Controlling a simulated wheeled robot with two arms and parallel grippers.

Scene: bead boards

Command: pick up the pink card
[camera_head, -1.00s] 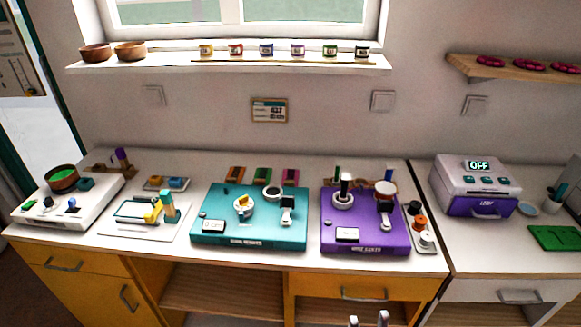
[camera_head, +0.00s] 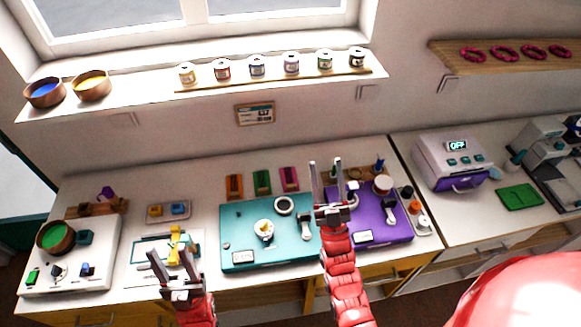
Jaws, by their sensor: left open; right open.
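The pink card (camera_head: 289,178) stands at the back of the counter, behind the teal board (camera_head: 240,237). It is the right one of three cards, beside a green card (camera_head: 262,181) and an orange card (camera_head: 234,186). My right gripper (camera_head: 325,164) is open and empty, its fingers pointing up in the picture just right of the pink card, across part of the purple board (camera_head: 397,229). My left gripper (camera_head: 169,254) is open and empty in front of the white tray with yellow parts, well to the left of the card.
A white board (camera_head: 105,260) with a green-filled bowl is at the left. A purple and white machine (camera_head: 450,160) reading OFF and a green mat (camera_head: 519,197) are at the right. A sill (camera_head: 140,98) with bowls and several jars runs above. Counter between cards and wall is clear.

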